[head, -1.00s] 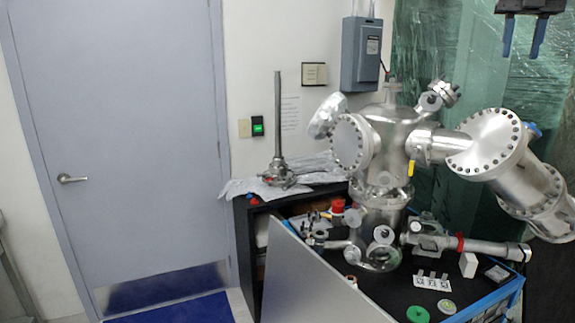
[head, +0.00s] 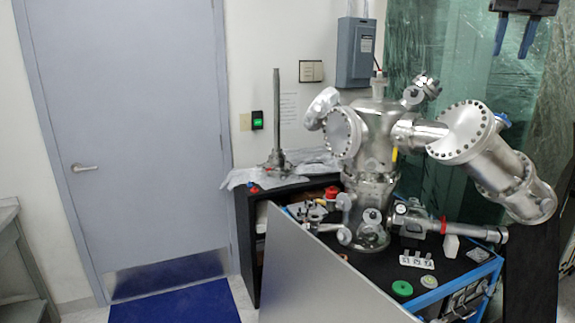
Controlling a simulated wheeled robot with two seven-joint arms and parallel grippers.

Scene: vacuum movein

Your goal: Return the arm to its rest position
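My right gripper (head: 511,52) hangs at the top right of the head view. Its two blue fingers point down and are spread apart, with nothing between them. It is in front of the green plastic sheeting and apart from everything below it. The rest of the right arm is mostly out of the picture. My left gripper is not in view.
A steel vacuum chamber (head: 375,150) with flanged ports stands on a black-topped bench (head: 345,260). A grey panel (head: 320,275) leans in front. A closed door (head: 130,130), a blue mat (head: 175,303) and a metal bench (head: 20,265) are left.

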